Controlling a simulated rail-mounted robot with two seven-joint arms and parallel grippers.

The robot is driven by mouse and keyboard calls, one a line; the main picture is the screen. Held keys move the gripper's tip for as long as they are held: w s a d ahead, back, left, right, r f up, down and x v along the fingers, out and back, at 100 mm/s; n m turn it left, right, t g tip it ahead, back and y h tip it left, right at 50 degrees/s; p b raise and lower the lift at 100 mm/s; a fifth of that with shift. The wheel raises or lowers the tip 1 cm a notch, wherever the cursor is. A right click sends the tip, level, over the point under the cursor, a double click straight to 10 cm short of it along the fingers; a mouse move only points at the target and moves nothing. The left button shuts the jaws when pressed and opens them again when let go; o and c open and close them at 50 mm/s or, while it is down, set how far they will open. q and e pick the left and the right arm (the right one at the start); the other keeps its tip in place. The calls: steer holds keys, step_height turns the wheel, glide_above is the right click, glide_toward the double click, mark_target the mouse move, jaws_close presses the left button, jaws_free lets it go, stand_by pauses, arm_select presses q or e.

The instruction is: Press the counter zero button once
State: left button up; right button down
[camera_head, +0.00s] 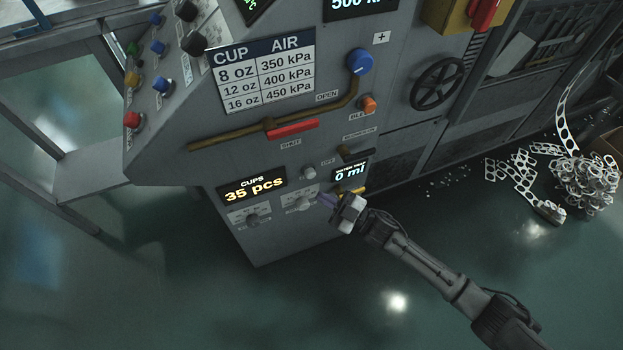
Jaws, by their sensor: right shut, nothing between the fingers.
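The cup counter display (254,190) on the grey machine panel reads "35 pcs" under the word CUPS. Below it is a round grey control (252,219) on a light label plate. A second round grey control (303,204) on a similar plate sits to its right. The labels are too small to read, so I cannot tell which is the counter zero button. My right gripper (325,199) is shut and empty, its tip just right of the second control. I cannot tell whether it touches. My left gripper is not in view.
A red-handled lever (292,129), blue knob (360,61) and handwheel (437,84) are above. Scrap strips (525,175) lie on the floor at right.

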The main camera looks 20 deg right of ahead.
mark_target(310, 174)
steer(key=w+b, duration=0.1)
steer(key=w, duration=0.2)
steer(key=shift+w+a, duration=0.1)
steer(key=shift+w, duration=0.1)
steer(key=shift+w, duration=0.1)
stand_by(2.1)
steer(key=shift+w, duration=0.35)
steer(key=shift+w, duration=0.45)
stand_by(0.7)
steer(key=shift+s, duration=0.1)
stand_by(0.4)
steer(key=shift+s+p, duration=0.65)
steer(key=shift+s, duration=0.2)
